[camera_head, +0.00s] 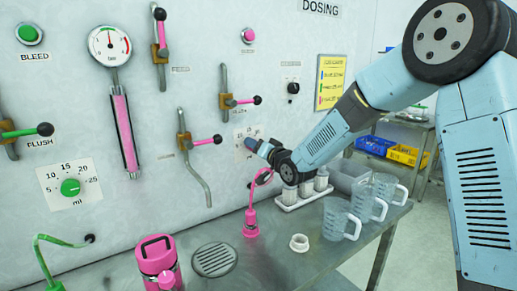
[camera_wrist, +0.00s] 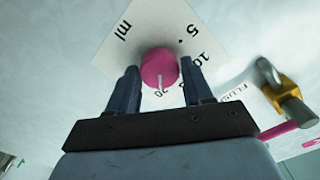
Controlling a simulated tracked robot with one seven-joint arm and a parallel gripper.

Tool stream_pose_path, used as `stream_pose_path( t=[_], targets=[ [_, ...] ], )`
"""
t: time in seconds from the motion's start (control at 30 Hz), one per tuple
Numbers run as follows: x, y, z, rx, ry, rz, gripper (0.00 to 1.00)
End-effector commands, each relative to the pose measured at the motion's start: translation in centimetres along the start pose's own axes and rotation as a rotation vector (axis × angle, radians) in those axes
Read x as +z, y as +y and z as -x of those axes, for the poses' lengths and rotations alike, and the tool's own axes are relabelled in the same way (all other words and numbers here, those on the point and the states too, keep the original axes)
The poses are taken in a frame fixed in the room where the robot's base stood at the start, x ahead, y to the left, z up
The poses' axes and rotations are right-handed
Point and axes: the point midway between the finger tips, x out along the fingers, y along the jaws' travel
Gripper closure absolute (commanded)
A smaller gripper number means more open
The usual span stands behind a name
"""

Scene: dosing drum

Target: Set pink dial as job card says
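The pink dial (camera_wrist: 158,66) sits on a white scale plate (camera_wrist: 120,50), seen upside down in the wrist view. Its pale pointer line points down in the picture, close to the 20. The 5 and 10 also show; the fingers hide other marks. My gripper (camera_wrist: 161,75) is open, one finger on each side of the dial, with a small gap at the right finger. In the head view my gripper (camera_head: 252,145) is at the wall plate and hides the dial. The yellow job card (camera_head: 330,82) hangs on the wall; its small coloured lines are unreadable.
A pink nozzle (camera_head: 250,222), a rack of white vials (camera_head: 303,190) and clear jugs (camera_head: 340,218) stand below. A green dial (camera_head: 70,187) is far left.

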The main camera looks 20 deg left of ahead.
Motion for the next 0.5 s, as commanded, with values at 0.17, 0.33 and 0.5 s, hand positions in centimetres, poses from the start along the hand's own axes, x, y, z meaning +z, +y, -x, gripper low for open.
stream_pose_path(
  t=[0.17, 0.33, 0.5],
  targets=[
    [0.14, 0.03, 0.05, 0.001, -0.003, 0.0, 0.32],
    [0.2, 0.02, 0.07, 0.001, -0.004, 0.0, 0.3],
    [0.2, 0.03, 0.46, 0.001, -0.004, 0.0, 0.3]
  ],
)
